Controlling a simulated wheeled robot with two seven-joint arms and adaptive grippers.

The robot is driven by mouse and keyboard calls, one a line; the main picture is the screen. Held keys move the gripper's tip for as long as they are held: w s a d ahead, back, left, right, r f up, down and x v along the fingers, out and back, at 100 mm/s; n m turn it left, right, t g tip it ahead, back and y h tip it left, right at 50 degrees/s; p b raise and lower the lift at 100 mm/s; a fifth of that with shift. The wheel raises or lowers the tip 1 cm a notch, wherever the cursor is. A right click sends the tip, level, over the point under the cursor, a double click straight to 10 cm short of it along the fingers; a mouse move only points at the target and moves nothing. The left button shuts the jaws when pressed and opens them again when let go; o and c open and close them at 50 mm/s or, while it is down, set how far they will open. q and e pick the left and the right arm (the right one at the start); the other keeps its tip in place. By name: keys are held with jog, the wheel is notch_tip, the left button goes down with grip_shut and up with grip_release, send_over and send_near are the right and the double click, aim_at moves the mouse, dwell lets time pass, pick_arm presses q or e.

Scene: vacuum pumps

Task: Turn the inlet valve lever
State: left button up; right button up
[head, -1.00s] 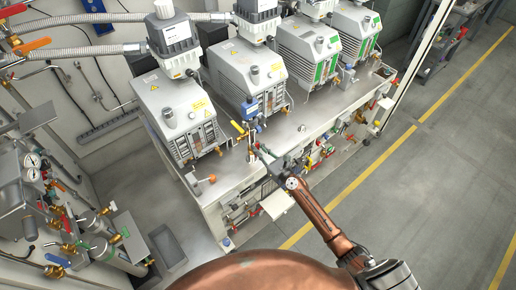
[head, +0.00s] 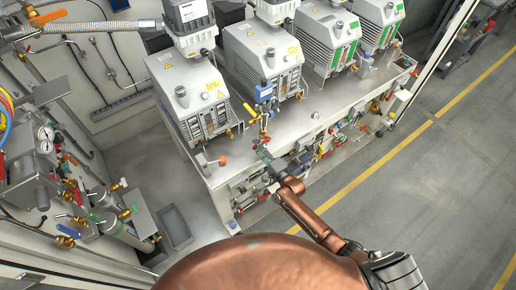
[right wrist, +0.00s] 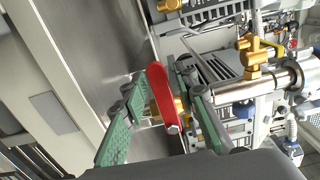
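A red lever (right wrist: 163,95) stands between the two green-padded fingers of my right gripper (right wrist: 160,118) in the right wrist view. The fingers are apart, with a gap on the left of the lever; I cannot tell whether the right finger touches it. In the head view my right gripper (head: 262,152) is at the front edge of the pump bench, below a blue valve part (head: 263,92) and a yellow lever (head: 250,110). The red lever shows there only as a small red spot (head: 266,139). Which lever is the inlet valve's is not clear. My left gripper is not in view.
Several grey vacuum pumps (head: 195,100) stand on the metal bench (head: 240,150). Piping and valves crowd its front; a gold valve handle (right wrist: 253,58) and steel pipe lie right of my fingers. A gauge and cylinder panel (head: 40,160) is at left. The floor (head: 420,190) at right is clear.

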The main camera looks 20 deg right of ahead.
jog(key=shift+o, duration=0.5)
jog(key=shift+s+d, duration=0.1)
jog(key=shift+s, duration=0.05)
jog(key=shift+p+v, duration=0.3)
jog(key=shift+v, duration=0.55)
jog(key=shift+s, duration=0.1)
jog(key=p+v, duration=0.1)
jog(key=v, duration=0.4)
jog(key=shift+s+d+r+p, duration=0.1)
jog(key=shift+s+d+p, duration=0.05)
jog(key=shift+s+p, duration=0.2)
